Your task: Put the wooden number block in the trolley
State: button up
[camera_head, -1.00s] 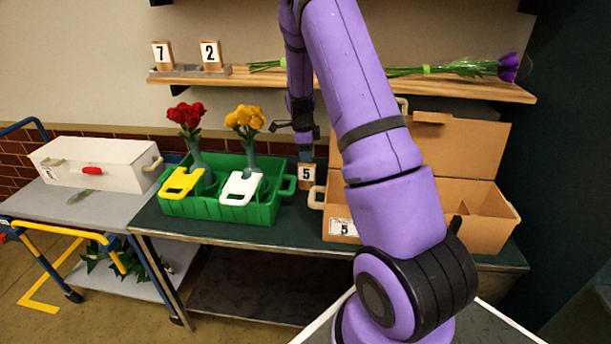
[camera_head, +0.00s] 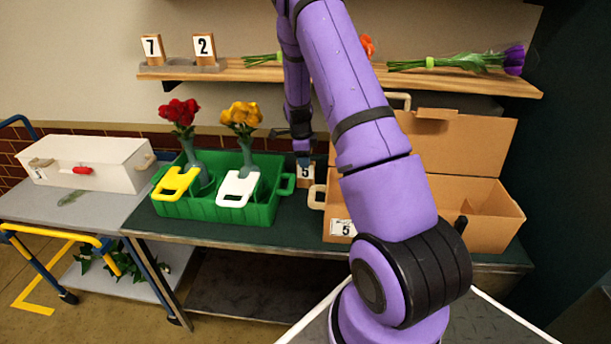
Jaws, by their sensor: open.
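A wooden number block marked 5 (camera_head: 306,178) stands on the dark green table (camera_head: 262,240), between the green crate and the cardboard box. My gripper (camera_head: 303,160) points down at the block's top and is open. Its fingertips are small and partly dark here, so I cannot tell whether they touch the block. The trolley (camera_head: 108,212) stands at the left, with a grey top, a blue frame and a yellow rail.
A white box (camera_head: 105,170) with a red latch fills the back of the trolley top; its front strip is mostly clear. A green crate (camera_head: 225,212) holding vases of red and yellow flowers stands between block and trolley. An open cardboard box (camera_head: 385,228) is right of the block.

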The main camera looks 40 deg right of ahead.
jog(key=shift+d+f, duration=0.2)
jog(key=shift+f, duration=1.05)
jog(key=shift+c, duration=0.2)
grip_shut()
jog(key=shift+r, duration=0.25)
